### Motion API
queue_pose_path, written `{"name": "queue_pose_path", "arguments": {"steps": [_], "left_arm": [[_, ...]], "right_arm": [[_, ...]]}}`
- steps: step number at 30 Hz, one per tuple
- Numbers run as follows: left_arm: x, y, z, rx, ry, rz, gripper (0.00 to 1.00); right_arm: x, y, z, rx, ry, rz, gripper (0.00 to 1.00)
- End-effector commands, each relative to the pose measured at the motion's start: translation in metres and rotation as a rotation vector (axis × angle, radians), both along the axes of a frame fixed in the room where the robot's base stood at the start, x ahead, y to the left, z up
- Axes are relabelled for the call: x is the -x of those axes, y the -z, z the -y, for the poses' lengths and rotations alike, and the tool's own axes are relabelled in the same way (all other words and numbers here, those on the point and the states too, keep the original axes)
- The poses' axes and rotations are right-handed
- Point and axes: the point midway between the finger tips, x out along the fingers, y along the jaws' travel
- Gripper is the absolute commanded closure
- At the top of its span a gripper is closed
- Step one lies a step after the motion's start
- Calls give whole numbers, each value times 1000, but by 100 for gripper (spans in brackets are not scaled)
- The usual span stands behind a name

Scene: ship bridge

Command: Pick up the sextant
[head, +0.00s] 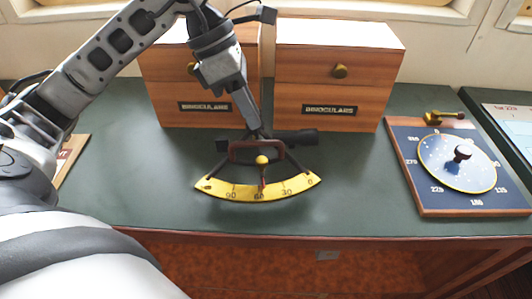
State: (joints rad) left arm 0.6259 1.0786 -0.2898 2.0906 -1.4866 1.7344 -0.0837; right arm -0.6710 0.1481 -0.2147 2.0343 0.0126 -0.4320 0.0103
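The sextant (258,189) is at the middle of the dark green desk top, its yellow numbered arc towards me. It has a dark frame, a reddish-brown crosspiece and a dark tube at its upper right. My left gripper (257,128) reaches down from the upper left, with its fingertips at the top of the sextant's frame. The fingers are seen nearly edge-on, so I cannot tell whether they are closed on it. I also cannot tell whether the sextant rests on the desk or is slightly raised. My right gripper is not in view.
Two wooden binoculars boxes, the left one (165,92) and the right one (345,90), stand behind the sextant. A blue board with a round dial (430,200) lies at the right. The desk (345,190) is clear between sextant and board. Its front edge is close below.

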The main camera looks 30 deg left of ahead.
Motion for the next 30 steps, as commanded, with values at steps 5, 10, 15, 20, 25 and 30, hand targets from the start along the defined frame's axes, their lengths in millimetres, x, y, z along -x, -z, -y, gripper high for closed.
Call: {"name": "queue_pose_path", "arguments": {"steps": [5,10,15,20,25,30], "left_arm": [[0,10,5,0,2,-2,79],[3,33,15,1,4,-5,79],[1,51,22,1,2,-1,79],[0,54,23,0,0,2,79],[0,54,23,-1,1,1,95],[0,53,23,-1,1,1,100]], "right_arm": [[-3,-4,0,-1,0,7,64],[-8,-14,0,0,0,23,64],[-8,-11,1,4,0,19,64],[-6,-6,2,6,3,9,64],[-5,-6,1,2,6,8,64],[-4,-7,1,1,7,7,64]]}}
